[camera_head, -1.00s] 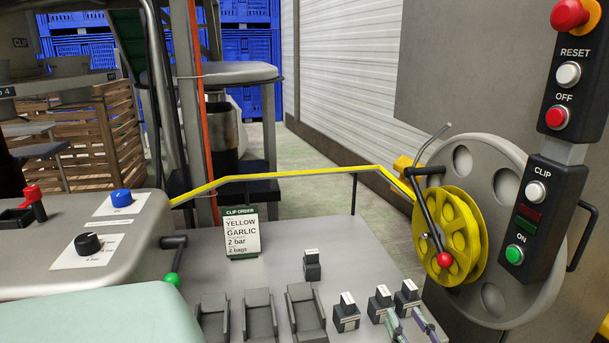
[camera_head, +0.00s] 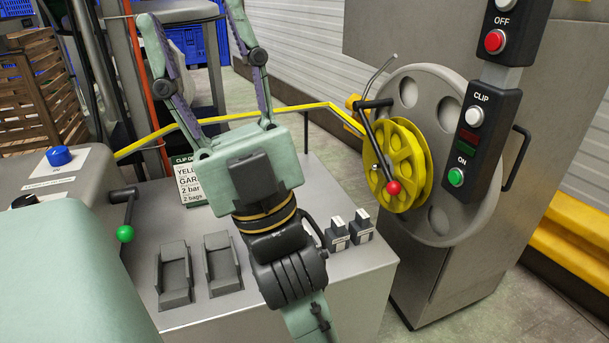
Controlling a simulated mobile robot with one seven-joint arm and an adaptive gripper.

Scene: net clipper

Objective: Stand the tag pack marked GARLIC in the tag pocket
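Small dark blocks with white labels stand at the right of the grey bench top; two show clearly, a left one (camera_head: 336,238) and a right one (camera_head: 362,227). Another is mostly hidden behind my arm. Their print is too small to read, so I cannot tell which is GARLIC. Two dark grey chair-shaped holders show, a left one (camera_head: 174,277) and a right one (camera_head: 222,266). I cannot tell which fixture is the tag pocket. My gripper (camera_head: 192,18) is open, its green fingers spread with nothing seen between them, above the bench's back part.
An order card (camera_head: 189,181), partly covered by my gripper, stands at the back. A yellow strip (camera_head: 290,108) runs over the bench to a yellow reel (camera_head: 400,165) with a red-knobbed crank. A green-knobbed lever (camera_head: 125,233) is at left. A button panel (camera_head: 480,140) rises at right.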

